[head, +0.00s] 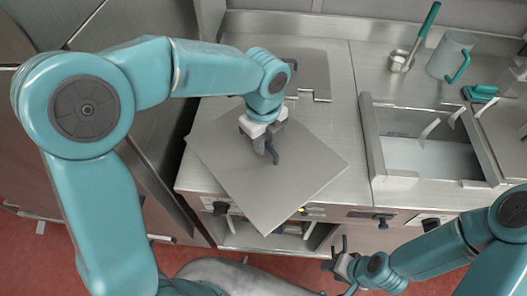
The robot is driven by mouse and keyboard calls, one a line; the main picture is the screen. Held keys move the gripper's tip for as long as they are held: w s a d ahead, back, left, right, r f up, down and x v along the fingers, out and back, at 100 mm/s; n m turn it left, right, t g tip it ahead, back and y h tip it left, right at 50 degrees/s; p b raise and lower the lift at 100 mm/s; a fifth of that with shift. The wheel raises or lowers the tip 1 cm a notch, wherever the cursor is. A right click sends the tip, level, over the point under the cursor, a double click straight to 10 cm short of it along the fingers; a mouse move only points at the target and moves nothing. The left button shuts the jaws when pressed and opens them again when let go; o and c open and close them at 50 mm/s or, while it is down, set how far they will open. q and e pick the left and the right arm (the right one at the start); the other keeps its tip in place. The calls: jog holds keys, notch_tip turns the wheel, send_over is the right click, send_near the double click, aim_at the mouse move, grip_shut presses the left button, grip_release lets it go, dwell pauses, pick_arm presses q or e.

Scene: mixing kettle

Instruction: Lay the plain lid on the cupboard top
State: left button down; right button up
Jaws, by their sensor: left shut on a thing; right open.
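The plain lid (240,185) is a flat grey square plate in the middle of the head view. My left gripper (266,152) is shut on it near the upper middle of the plate; the exact grip is partly hidden by the fingers. The lid is turned askew over the left steel unit, and its near corner reaches past the front edge. I cannot tell if it touches the top below. The steel top (338,125) shows around the lid; I cannot tell whether this is the cupboard top. My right gripper (338,256) is open and empty at lower right, in front of the units.
A hinged steel cover (312,70) lies behind the lid. To the right are an open rectangular basin (430,155), a ladle with a green handle (414,40), a grey jug (450,55) and a green-handled item (480,93). Front knobs (381,218) stick out. Red floor (190,258) lies in front.

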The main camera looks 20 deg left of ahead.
pick_arm(q)
jog(key=shift+f, duration=2.4)
jog(key=shift+a, duration=0.1)
jog(key=shift+f, duration=0.1)
jog(key=c, duration=1.1)
grip_release()
jog(key=shift+o, duration=0.2)
